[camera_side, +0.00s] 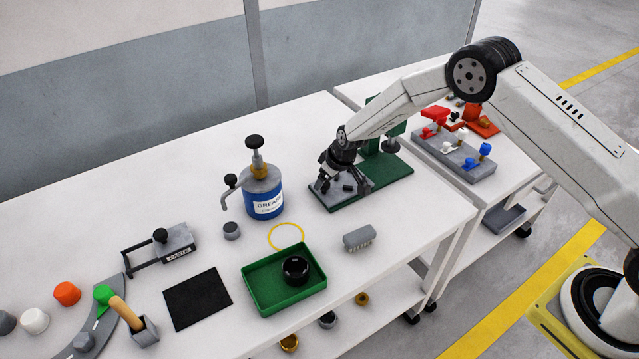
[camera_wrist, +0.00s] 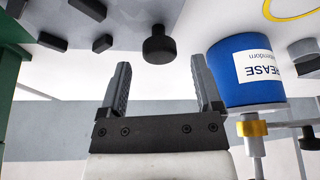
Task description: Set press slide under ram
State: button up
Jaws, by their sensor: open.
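The press slide is a grey plate (camera_wrist: 128,22) with a black knob (camera_wrist: 158,45) and several small dark blocks. It sits on the left part of the base, to the left of the ram and not under it. My gripper (camera_side: 338,180) is low over the slide and hides part of it. In the wrist view my gripper (camera_wrist: 161,72) is open and empty, with the knob just beyond the gap between the fingertips.
A blue grease can (camera_side: 264,197) stands left of the press; it is close to one finger in the wrist view. A yellow ring (camera_side: 286,236), a grey brush (camera_side: 359,237) and a green tray (camera_side: 262,290) lie nearer. A grey switch block (camera_side: 455,155) stands to the right.

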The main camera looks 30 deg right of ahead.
jog(key=shift+w+a+f, duration=0.1)
jog(key=shift+w+f, duration=0.15)
jog(key=shift+f, duration=0.4)
grip_shut()
